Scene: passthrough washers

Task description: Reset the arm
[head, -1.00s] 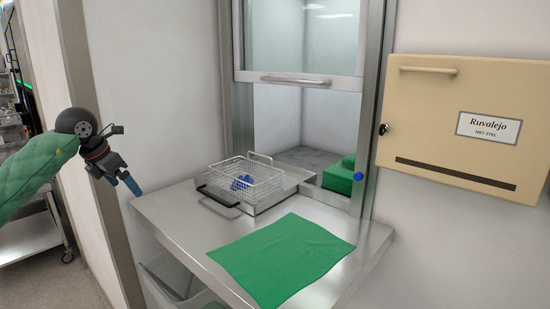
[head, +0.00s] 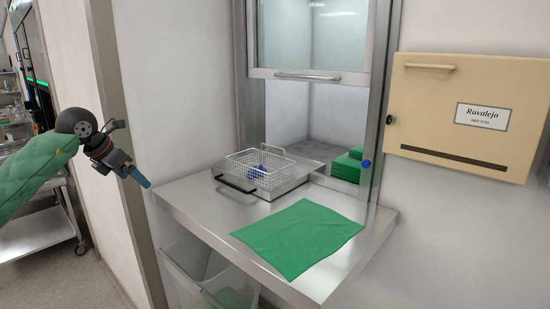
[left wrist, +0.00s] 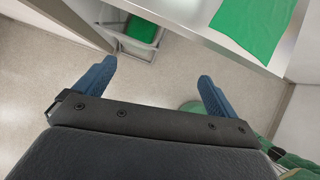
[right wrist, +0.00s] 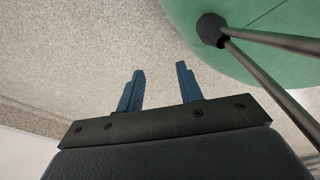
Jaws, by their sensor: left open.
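My left gripper (head: 138,177) hangs at the left of the head view, left of the steel table and in front of the pale wall. Its two blue fingers (left wrist: 157,78) are spread apart and empty in the left wrist view, with floor between them. My right gripper (right wrist: 160,70) shows only in the right wrist view. Its blue fingers are apart, with a narrower gap and only speckled floor between them.
A steel table (head: 205,205) carries a wire basket (head: 235,173) with blue items and a green cloth (head: 300,237). Behind it is a hatch with a raised window (head: 310,35) and folded green cloths (head: 347,168). A beige cabinet (head: 420,110) hangs right. A bin (head: 185,260) stands below.

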